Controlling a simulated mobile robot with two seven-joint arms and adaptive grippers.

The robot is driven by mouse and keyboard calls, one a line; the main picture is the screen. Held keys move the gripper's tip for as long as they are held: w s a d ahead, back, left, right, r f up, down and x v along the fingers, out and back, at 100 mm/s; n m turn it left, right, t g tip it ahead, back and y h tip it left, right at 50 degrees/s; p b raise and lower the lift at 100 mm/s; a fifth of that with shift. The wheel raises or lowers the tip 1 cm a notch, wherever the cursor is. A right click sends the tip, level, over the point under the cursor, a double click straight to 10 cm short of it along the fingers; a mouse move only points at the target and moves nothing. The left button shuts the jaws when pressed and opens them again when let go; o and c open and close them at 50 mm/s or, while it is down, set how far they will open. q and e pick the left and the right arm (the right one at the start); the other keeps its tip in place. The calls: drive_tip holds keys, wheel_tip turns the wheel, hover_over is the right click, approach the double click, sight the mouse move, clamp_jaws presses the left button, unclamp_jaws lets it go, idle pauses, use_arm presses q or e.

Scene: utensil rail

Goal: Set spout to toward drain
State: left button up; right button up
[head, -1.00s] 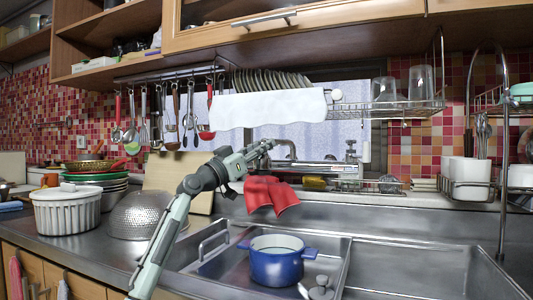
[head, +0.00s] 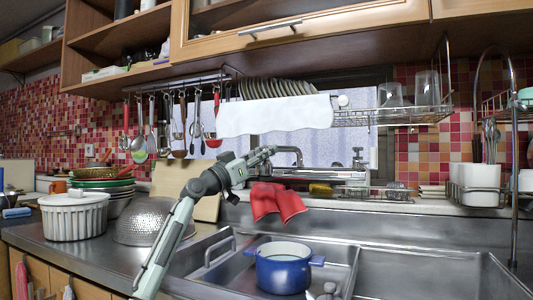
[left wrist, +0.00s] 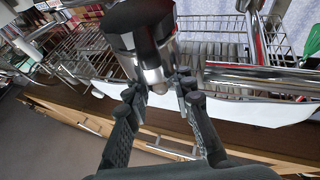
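A dark, rounded piece with a metal tip (left wrist: 150,75) shows between and beyond the fingertips; contact cannot be told. A chrome tube (left wrist: 265,78) runs right from behind the right-hand finger. The drain is not visible. My right gripper is out of view.
A blue pot (head: 284,274) sits in the left basin. Red cloth (head: 278,202) hangs at the sink's back edge, below the gripper. A dish rack (head: 385,117) with a white towel (head: 275,115) hangs above the faucet. The right basin (head: 420,275) looks clear.

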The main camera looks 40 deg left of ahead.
use_arm(q)
drive_tip(key=o, duration=0.3)
drive_tip(key=shift+a, duration=0.2)
drive_tip(key=shift+o, duration=0.2)
drive_tip(key=shift+d, duration=0.1)
drive_tip(key=shift+s+f, duration=0.2)
drive_tip(key=s+a+f, duration=0.1)
drive_tip(key=s+a, duration=0.1)
drive_tip(key=s, duration=1.4)
drive_tip(key=shift+a+f, duration=0.2)
drive_tip(key=shift+f, duration=0.1)
